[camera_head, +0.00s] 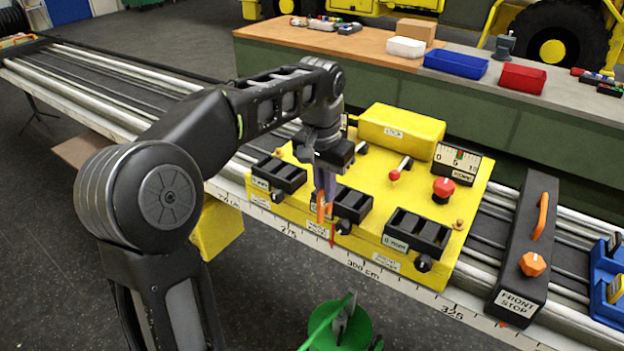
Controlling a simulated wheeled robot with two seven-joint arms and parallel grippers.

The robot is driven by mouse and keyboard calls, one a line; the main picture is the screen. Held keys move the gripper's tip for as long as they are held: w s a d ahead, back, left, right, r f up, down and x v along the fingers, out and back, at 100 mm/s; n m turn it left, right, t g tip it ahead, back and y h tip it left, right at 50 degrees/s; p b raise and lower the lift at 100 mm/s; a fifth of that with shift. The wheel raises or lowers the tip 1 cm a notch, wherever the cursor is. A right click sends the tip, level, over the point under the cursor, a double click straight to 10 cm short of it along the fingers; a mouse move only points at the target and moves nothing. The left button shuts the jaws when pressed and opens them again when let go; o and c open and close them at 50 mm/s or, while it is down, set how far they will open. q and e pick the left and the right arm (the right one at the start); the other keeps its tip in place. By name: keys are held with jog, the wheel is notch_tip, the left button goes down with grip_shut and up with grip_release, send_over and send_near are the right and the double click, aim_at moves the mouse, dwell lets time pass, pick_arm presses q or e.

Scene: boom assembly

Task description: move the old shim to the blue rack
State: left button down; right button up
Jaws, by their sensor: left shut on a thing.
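My left gripper (324,196) reaches down from above to the front of the yellow machine block (290,200), beside the middle black holder (354,204). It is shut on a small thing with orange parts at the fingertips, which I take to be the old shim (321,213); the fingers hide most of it. I cannot tell whether it is clear of the holder. The blue rack (606,284) stands at the right edge, partly cut off, with labelled slots. My right gripper is not in view.
More black holders sit left (279,175) and right (417,233). A red lever (395,176) and red button (443,188) rise from the block. A dark front stop (526,245) stands between block and rack. A green container (340,328) is below.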

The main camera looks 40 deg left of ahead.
pick_arm(q)
jog(key=w+d+f, duration=0.2)
jog(key=d+f, duration=0.8)
jog(key=d, duration=0.4)
jog(key=shift+d, duration=0.2)
